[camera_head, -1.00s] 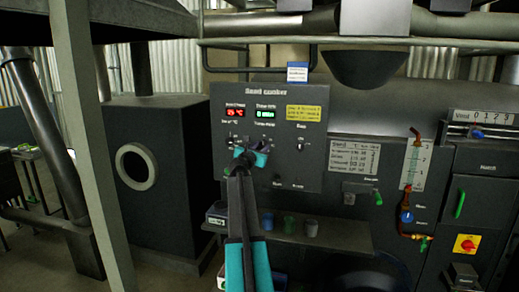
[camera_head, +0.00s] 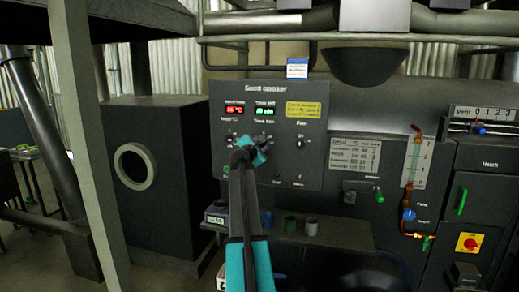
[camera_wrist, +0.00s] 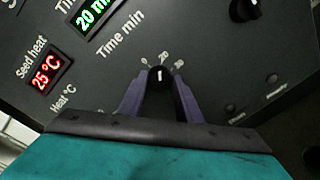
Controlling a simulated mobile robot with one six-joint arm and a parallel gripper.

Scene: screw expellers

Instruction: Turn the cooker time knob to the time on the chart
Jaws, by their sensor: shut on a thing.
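The dark seed cooker panel (camera_head: 285,175) faces me. In the wrist view my gripper (camera_wrist: 160,80) has its two purple fingers closed around the black time knob (camera_wrist: 160,92), whose white mark points up near the 20 on its scale. The green time display (camera_wrist: 95,15) reads 20 min, partly cut off. In the head view my gripper (camera_head: 256,152) hides the time knob. The chart (camera_head: 353,155), a pale board of seed rows and numbers, hangs to the right of the panel; its rows are too small to read surely.
The red seed heat display (camera_wrist: 46,73) reads 25 °C. The fan knob (camera_head: 303,143) is right of my gripper. A yellow note (camera_head: 303,110) sits above it. Small cups (camera_head: 290,223) stand on a shelf below. A grey post (camera_head: 85,150) stands at left.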

